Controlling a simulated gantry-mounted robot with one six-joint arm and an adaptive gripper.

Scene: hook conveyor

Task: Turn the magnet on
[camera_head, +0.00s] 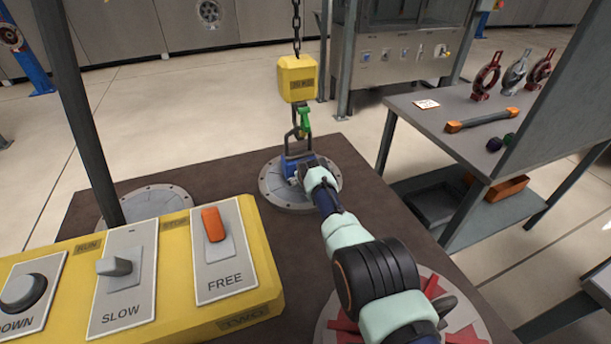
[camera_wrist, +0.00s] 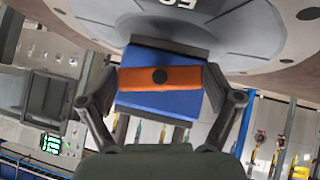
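The blue magnet (camera_head: 289,162) stands on a round grey metal disc (camera_head: 278,200), with its shackle up around the hoist hook (camera_head: 304,116). My gripper (camera_head: 306,172) is at the magnet's near right side in the head view, and my wrist hides part of it. In the wrist view, the blue magnet body (camera_wrist: 155,104) carries an orange lever (camera_wrist: 180,77) with a dark round pivot, lying straight across the picture. My gripper's fingers (camera_wrist: 160,80) are wide apart, one at each end of the lever. I cannot tell whether they press on it.
A yellow hoist block (camera_head: 297,79) hangs on a chain above the magnet. A yellow control panel (camera_head: 180,270) with a lever and switches fills the front left. A grey side table (camera_head: 455,130) with clamps and an orange-ended bar stands right. A dark post (camera_head: 85,120) rises at left.

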